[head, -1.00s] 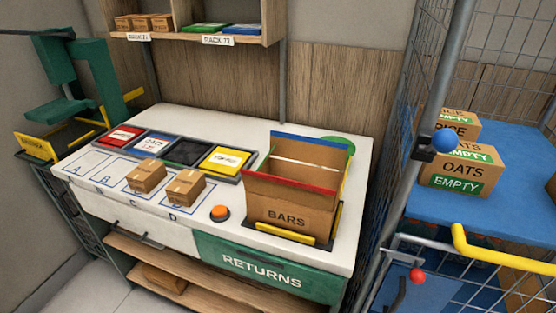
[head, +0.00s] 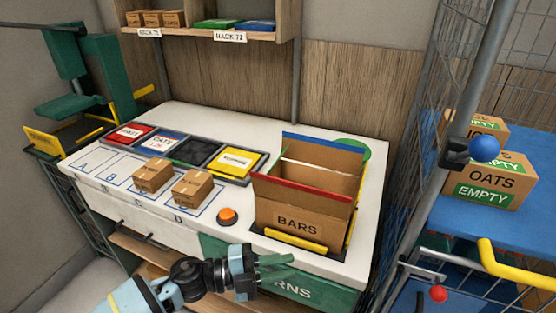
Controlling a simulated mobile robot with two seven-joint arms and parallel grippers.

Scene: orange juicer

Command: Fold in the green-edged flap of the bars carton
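The bars carton (head: 297,224) stands open-topped at the right of the white bench. A red-edged flap (head: 305,191) stands up along its front, and a blue-edged flap (head: 325,146) stands up along its back. My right gripper is not in view.
Yellow bars (head: 296,240) frame the carton's base. A wire cage with a blue shelf (head: 522,226) stands at right.

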